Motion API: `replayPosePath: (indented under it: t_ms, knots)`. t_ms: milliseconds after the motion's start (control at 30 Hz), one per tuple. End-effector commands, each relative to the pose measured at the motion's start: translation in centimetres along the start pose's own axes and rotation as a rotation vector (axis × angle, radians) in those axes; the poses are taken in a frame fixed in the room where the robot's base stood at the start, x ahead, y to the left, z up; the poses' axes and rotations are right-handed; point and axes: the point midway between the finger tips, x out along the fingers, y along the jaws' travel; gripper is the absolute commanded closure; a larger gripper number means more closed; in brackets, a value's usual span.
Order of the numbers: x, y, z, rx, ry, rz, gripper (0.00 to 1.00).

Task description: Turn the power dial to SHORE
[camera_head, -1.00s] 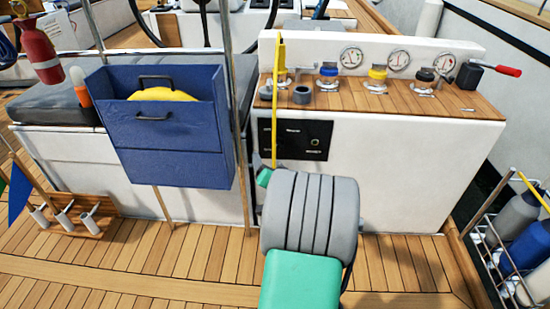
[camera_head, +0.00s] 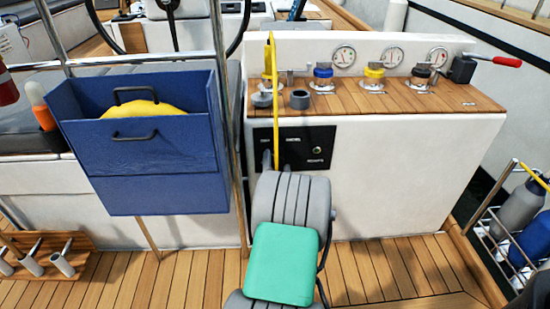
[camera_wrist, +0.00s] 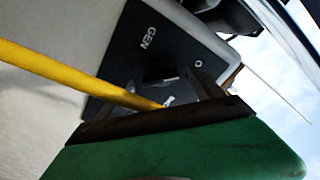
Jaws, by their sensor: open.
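The black power panel (camera_head: 318,139) is set in the white front of the console, under its wooden top. Its small labels are hard to read in the head view. In the wrist view the tilted panel (camera_wrist: 128,50) shows the word GEN. My gripper (camera_head: 276,160) is open at the panel's lower left part, largely hidden by my arm. In the wrist view my gripper's fingers (camera_wrist: 182,92) are close to the panel, partly behind a dark edge and a green surface. The dial is not clearly visible, and I cannot tell its setting or whether I touch it.
A yellow strip (camera_head: 274,85) hangs before the console, close to my gripper, and crosses the wrist view. Winches (camera_head: 374,74) and a red-handled lever (camera_head: 500,61) stand on top. A blue box (camera_head: 145,190) hangs left; a bottle rack (camera_head: 500,250) stands right.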

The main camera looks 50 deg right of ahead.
Motion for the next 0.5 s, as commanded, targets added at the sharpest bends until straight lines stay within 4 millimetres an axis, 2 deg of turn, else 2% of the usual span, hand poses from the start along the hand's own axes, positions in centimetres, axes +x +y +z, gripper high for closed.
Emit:
replayPosePath:
  t_ms: [100,200,467,500]
  knots:
    - [2.0,0.1,0.3,-0.001,-0.003,-0.001,0.24]
    - [2.9,0.1,0.1,0.0,-0.001,0.001,0.24]
    - [3.2,0.2,-0.1,0.0,0.002,0.003,0.24]
    - [3.2,0.2,-0.1,0.0,0.002,0.003,0.27]
